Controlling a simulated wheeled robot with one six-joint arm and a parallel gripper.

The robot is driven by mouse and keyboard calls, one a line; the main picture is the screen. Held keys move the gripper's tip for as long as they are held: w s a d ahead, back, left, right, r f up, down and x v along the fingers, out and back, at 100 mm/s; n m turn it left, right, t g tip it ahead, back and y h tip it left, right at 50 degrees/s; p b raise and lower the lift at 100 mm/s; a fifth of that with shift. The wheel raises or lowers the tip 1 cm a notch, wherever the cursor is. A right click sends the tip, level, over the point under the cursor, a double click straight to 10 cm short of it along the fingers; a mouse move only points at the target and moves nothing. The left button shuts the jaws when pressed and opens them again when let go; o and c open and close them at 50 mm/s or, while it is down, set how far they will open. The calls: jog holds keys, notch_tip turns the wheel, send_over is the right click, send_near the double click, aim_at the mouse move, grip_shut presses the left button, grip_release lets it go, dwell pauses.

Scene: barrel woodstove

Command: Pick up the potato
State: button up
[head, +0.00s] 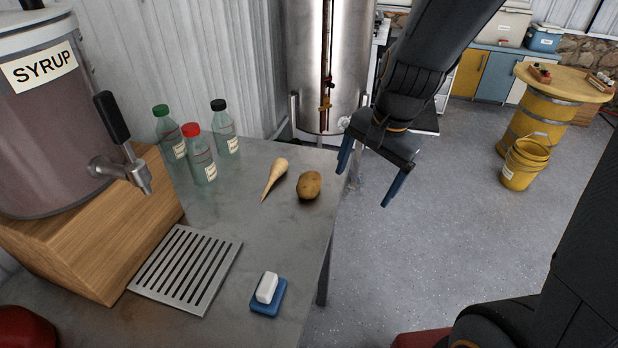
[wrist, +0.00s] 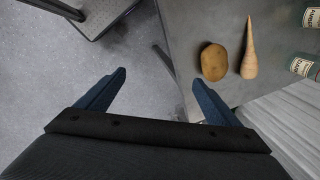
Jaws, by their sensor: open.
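The potato (head: 309,185) is brown and oval and lies on the metal table near its right edge. It also shows in the wrist view (wrist: 214,62), up and right of the space between the fingers. My gripper (head: 366,188) is open and empty, with blue fingers pointing down. In the head view it is to the right of the potato, out past the table edge and over the floor. In the wrist view my gripper (wrist: 157,82) has grey floor and the table edge between its fingers. Nothing touches the potato.
A parsnip (head: 274,178) lies just left of the potato. Several capped bottles (head: 202,155) stand behind it. A drip grate (head: 187,268), a blue sponge holder with a white block (head: 268,308) and a syrup dispenser (head: 48,120) share the table. A steel tank (head: 305,70) stands behind.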

aim_at(312, 178)
jog(key=w+a+m+y, duration=0.3)
jog(key=w+a+m, duration=0.4)
jog(key=m, duration=0.5)
jog(key=shift+a+p+x, duration=0.2)
jog(key=shift+p+x, duration=0.2)
jog(key=shift+x, duration=1.55)
jog(key=shift+a+p+x, duration=0.2)
jog(key=shift+p+x, duration=0.15)
jog(key=shift+x, duration=1.65)
jog(key=shift+r, duration=0.2)
jog(key=c, duration=1.2)
